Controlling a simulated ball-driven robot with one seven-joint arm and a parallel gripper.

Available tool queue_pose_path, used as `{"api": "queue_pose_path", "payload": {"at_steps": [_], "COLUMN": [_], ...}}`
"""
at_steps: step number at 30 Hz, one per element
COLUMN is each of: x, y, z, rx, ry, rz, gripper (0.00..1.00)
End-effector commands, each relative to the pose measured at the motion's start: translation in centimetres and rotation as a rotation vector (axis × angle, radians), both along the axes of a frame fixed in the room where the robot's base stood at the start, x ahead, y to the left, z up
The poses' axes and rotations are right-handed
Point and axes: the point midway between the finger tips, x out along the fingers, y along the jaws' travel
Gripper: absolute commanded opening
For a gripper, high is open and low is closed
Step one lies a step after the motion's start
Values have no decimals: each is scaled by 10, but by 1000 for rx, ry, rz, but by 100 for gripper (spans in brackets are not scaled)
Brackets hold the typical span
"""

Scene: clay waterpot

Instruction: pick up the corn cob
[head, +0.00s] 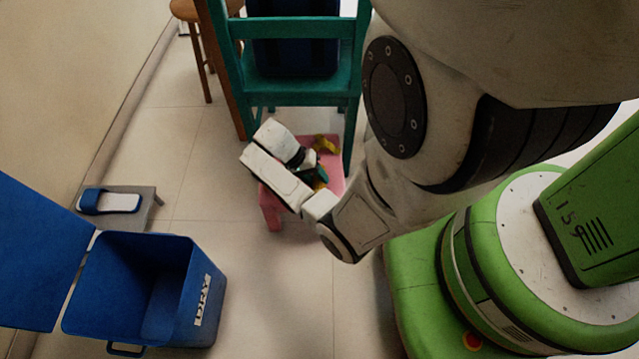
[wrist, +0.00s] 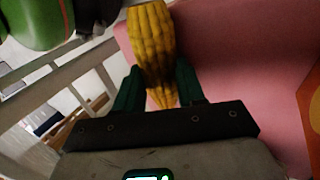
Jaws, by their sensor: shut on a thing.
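The yellow corn cob (wrist: 152,42) shows in the wrist view, its narrow end between the dark green fingers of my gripper (wrist: 158,92). My gripper is shut on it. In the head view my gripper (head: 316,176) is over the small pink stool (head: 335,181), and the cob is mostly hidden there by the wrist and fingers. The pink top of the stool also fills the right of the wrist view (wrist: 235,60). I cannot tell whether the cob touches the stool or is clear of it.
A yellowish object (head: 326,144) lies at the stool's back. A teal chair (head: 295,88) stands close behind. An open blue bin (head: 190,290) is at front left, with a slipper (head: 110,202) on a low grey stand (head: 145,212) behind it. Floor between bin and stool is clear.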

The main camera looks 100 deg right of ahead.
Motion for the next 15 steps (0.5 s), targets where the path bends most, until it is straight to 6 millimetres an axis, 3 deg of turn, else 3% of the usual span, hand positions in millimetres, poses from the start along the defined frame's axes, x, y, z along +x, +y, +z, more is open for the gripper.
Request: {"api": "queue_pose_path", "payload": {"at_steps": [8,15], "x": [-4,-3], "y": [6,6], "z": [-6,7], "rx": [15,15], "ry": [2,2], "rz": [-8,-7], "gripper": [9,9]}}
